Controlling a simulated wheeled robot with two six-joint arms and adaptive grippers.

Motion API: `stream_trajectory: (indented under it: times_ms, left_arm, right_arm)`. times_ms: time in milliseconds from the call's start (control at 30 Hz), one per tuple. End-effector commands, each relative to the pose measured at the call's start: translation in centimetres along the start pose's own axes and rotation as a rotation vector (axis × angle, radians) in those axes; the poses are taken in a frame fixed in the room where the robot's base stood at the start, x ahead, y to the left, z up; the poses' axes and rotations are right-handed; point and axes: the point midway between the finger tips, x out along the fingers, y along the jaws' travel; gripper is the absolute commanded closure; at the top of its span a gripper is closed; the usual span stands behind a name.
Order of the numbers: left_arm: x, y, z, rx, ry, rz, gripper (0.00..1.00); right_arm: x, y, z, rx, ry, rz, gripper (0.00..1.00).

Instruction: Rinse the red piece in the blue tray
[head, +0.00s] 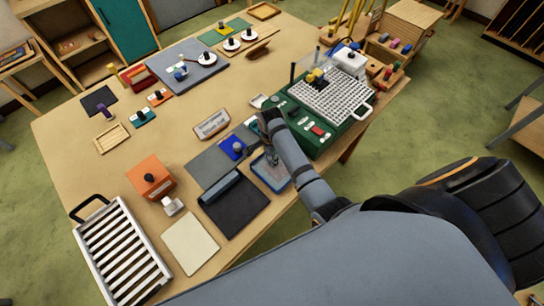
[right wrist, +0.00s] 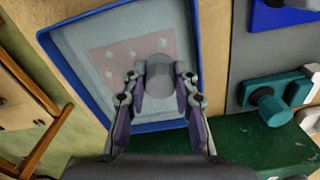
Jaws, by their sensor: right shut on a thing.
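The blue tray (head: 287,185) stands near the table's front edge; in the right wrist view its blue rim (right wrist: 62,68) surrounds a pale, watery inside. The red piece (right wrist: 108,62) shows there as a faded pink plate with pale round spots, seemingly under the water. A grey round knob (right wrist: 160,82) stands over it. My right gripper (right wrist: 160,88) points down into the tray and is shut on this knob, which seems to belong to the red piece. In the head view my right gripper (head: 272,158) is over the tray and hides much of the inside. My left gripper is out of view.
A green case (head: 325,142) with a white grid stands right beside the tray. A black mat (head: 238,212) lies to the left, with a blue knobbed piece (head: 233,148) behind it. A slatted white rack (head: 122,250) is at the far left front. The table's middle is fairly clear.

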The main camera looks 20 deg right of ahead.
Motion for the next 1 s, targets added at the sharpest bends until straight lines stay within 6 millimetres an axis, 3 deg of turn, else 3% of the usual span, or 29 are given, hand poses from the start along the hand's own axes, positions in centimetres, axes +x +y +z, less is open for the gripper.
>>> stream_trajectory:
  times_ms: [1000]
  left_arm:
    - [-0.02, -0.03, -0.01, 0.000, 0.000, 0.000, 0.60]
  right_arm:
    - [-0.02, -0.23, -0.82, 0.000, 0.001, 0.000, 1.00]
